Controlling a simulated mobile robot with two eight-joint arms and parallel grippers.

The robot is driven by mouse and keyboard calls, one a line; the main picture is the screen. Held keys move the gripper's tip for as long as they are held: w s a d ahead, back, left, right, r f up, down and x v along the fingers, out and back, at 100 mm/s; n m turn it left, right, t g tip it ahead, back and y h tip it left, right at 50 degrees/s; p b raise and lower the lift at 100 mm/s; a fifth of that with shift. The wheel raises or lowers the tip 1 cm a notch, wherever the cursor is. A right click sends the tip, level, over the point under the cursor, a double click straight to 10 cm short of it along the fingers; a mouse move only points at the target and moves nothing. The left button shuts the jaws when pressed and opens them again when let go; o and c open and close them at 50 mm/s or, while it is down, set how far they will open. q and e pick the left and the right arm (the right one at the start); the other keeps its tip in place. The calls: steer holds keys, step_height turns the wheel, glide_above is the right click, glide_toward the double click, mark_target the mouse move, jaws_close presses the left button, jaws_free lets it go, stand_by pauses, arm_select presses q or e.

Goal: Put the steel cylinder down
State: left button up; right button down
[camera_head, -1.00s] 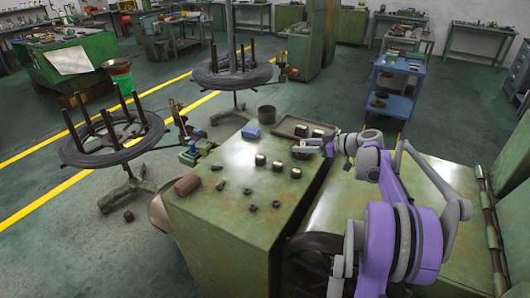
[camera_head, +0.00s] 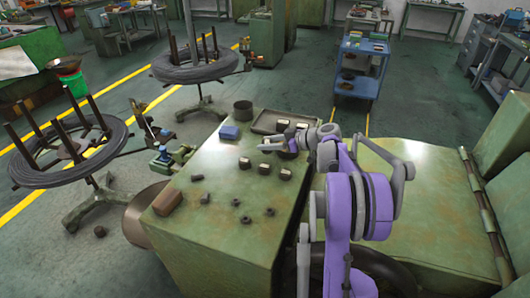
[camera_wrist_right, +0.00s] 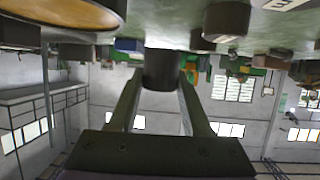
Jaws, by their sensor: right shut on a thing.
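My right gripper (camera_head: 277,146) reaches in from the right over the green machine top (camera_head: 225,225), just in front of a shallow tray. In the right wrist view, which is upside down, its two fingers are shut on a dark steel cylinder (camera_wrist_right: 162,70). The cylinder's far end is close to the green surface; I cannot tell whether it touches. Three similar pale-topped cylinders stand in a row in front of the gripper: left (camera_head: 244,162), middle (camera_head: 264,169) and right (camera_head: 286,174). My left gripper is not in view.
The dark tray (camera_head: 262,129) at the back holds two cylinders (camera_head: 282,124). A blue box (camera_head: 229,132), a dark cup (camera_head: 243,111), a brown cylinder (camera_head: 167,202) and several small dark parts (camera_head: 246,219) also stand on the top.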

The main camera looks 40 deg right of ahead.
mark_target(266, 151)
steer(key=shift+w+f, duration=0.2)
steer(key=shift+f, duration=1.8)
steer(key=shift+f, duration=0.1)
steer(key=shift+c, duration=1.7)
jaws_free()
